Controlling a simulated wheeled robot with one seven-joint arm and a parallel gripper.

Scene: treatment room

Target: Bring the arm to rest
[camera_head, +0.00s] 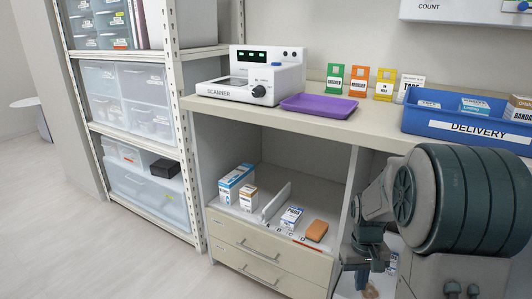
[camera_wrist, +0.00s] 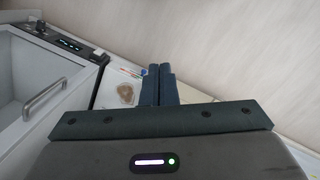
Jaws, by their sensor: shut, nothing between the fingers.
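My arm is folded at the right of the head view, in front of the counter (camera_head: 330,128). Its large dark green link covers the counter's right part. My gripper shows in the wrist view (camera_wrist: 160,72) with its two dark fingers side by side and touching. The fingers are shut and hold nothing. In the head view the hand hangs low beside the shelf unit, and its fingertips are hard to make out.
The counter bears a scanner (camera_head: 252,76), a purple tray (camera_head: 319,106), several coloured cards and a blue DELIVERY bin (camera_head: 425,122). Boxes and an orange item (camera_head: 316,231) lie on the shelf below, above drawers (camera_head: 265,252). A storage rack (camera_head: 186,150) stands left. The floor at left is clear.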

